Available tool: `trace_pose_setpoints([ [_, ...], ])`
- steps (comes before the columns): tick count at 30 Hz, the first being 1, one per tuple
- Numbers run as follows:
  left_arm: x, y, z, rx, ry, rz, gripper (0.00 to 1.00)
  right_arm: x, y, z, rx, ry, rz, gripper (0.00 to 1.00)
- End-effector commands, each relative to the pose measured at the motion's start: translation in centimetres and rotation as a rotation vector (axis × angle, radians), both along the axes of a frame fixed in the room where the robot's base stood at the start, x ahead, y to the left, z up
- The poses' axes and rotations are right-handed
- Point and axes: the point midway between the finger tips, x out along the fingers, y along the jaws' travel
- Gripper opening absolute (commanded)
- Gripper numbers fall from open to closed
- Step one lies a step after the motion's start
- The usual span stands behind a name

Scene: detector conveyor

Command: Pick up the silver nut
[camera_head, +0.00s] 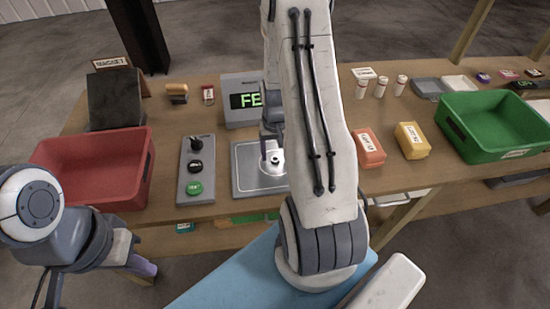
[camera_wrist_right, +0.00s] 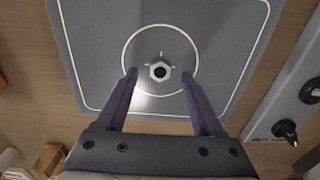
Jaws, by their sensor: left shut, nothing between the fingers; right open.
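The silver nut (camera_wrist_right: 160,70) sits at the centre of a white circle on a grey square plate (camera_wrist_right: 90,45). In the head view the nut (camera_head: 276,158) shows small beside my right arm, on the same plate (camera_head: 245,184). My right gripper (camera_wrist_right: 158,76) is open above the plate, its purple fingers on either side of the nut in the wrist view and apart from it. In the head view my right arm hides most of that gripper. My left gripper (camera_head: 143,268) is shut and empty, low at the left in front of the table.
A button panel (camera_head: 196,170) stands left of the plate, and a display box (camera_head: 240,100) stands behind it. A red bin (camera_head: 95,170) is at the left and a green bin (camera_head: 495,125) at the right. Orange (camera_head: 368,150) and yellow (camera_head: 412,140) boxes lie right of my arm.

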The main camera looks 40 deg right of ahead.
Motion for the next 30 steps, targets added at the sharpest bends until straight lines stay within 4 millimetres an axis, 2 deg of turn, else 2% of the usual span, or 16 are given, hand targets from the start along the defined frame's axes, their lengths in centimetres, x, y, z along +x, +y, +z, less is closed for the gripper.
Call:
trace_pose_setpoints([
  [3,0.0,0.0,0.15,0.0,0.0,0.0,0.0,-0.02,-0.01,-0.8,0.0,0.0,0.0,0.69],
  [10,-0.01,0.0,0.11,0.0,0.0,0.0,0.0,0.02,-0.05,-0.9,-0.001,-0.002,0.0,0.69],
  [14,-0.01,0.0,0.11,0.0,0.0,0.0,0.0,0.01,-0.04,-0.89,-0.001,-0.002,0.0,0.19],
  [15,-0.01,0.0,0.11,0.0,0.0,0.0,0.0,0.01,-0.04,-0.88,-0.001,-0.001,0.0,0.04],
  [16,-0.01,0.0,0.11,0.0,0.0,0.0,0.0,0.01,-0.04,-0.88,-0.001,-0.001,0.0,0.0],
  [26,0.0,0.01,0.06,0.0,0.0,0.0,0.0,0.02,-0.06,-0.73,-0.001,-0.002,0.0,0.0],
  [30,0.0,0.0,-0.16,0.0,0.0,0.0,0.0,0.07,-0.09,0.03,-0.002,-0.003,0.0,0.0],
])
